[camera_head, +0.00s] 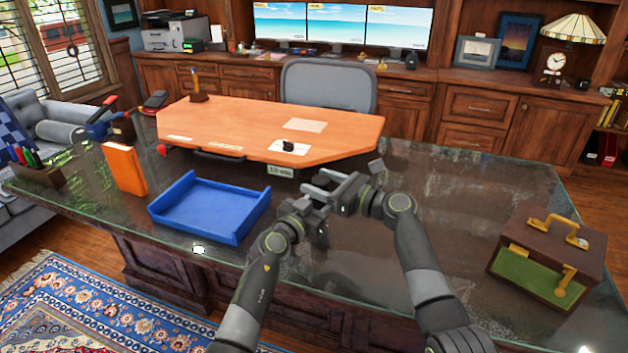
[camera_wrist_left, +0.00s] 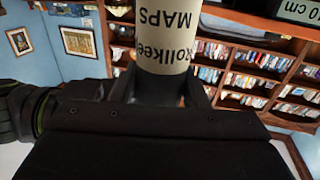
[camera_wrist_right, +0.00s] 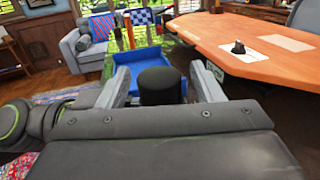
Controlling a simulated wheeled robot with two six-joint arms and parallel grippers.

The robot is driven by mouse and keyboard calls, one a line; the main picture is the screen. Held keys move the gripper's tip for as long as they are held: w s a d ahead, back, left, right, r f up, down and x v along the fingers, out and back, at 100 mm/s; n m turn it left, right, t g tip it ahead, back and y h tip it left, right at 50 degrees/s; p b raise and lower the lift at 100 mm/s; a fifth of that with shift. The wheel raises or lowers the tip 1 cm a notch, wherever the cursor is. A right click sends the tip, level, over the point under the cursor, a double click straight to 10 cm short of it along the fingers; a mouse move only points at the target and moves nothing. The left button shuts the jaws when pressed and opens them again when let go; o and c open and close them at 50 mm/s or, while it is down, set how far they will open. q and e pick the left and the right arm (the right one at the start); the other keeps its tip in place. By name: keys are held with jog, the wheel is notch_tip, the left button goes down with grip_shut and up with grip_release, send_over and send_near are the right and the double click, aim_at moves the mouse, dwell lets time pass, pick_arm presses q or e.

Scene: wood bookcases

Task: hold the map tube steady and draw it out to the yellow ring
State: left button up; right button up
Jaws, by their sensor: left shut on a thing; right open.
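The map tube (camera_wrist_left: 160,45) is a pale beige cylinder with dark "MAPS" lettering, upside down in the left wrist view. Its lower part, between the jaws, is dark. My left gripper (camera_wrist_left: 155,92) is shut on it. In the head view the left gripper (camera_head: 318,228) is low over the desk and the tube cannot be made out behind the grippers. My right gripper (camera_head: 322,187) is open, just above and beside the left one. In the right wrist view a black round end (camera_wrist_right: 160,86) stands between its spread fingers, with a gap at each side. No yellow ring shows.
The glass-topped desk (camera_head: 470,200) holds a blue tray (camera_head: 200,222) and an orange upright box (camera_head: 124,168) at left, and a brown case (camera_head: 550,255) at right. An orange-brown raised top (camera_head: 240,125) lies behind the grippers. The desk's right middle is clear.

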jog(key=shift+x, duration=1.1)
jog(key=shift+d, duration=0.1)
grip_shut()
jog(key=shift+r, duration=2.3)
grip_release()
